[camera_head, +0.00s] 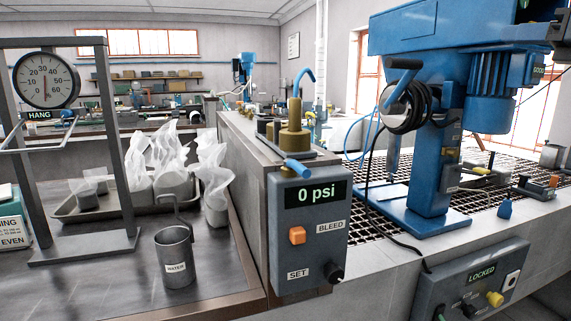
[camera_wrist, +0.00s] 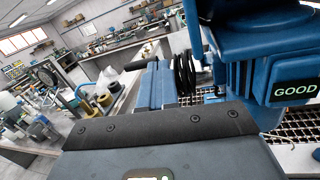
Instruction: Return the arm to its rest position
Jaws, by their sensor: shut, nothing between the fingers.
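My gripper (camera_wrist: 162,124) shows across the bottom of the wrist view as a dark bolted bar in front of a grey housing. It is shut, and nothing shows between its fingers. Its fingertips are not clearly visible. The blue machine (camera_wrist: 232,50) with a green "GOOD" display (camera_wrist: 293,91) stands just beyond it, filling the right side. In the head view, the blue machine (camera_head: 432,150) stands at the right on a grating. A dark part at the top right corner may belong to my arm; I cannot tell.
A grey control box (camera_head: 308,235) reads "0 psi" at the bench end. A lower panel (camera_head: 470,285) reads "LOCKED". A metal water cup (camera_head: 175,257), a tray of white bags (camera_head: 95,207) and a hanging dial scale (camera_head: 46,80) stand on the left bench. A black cable hangs from the blue machine.

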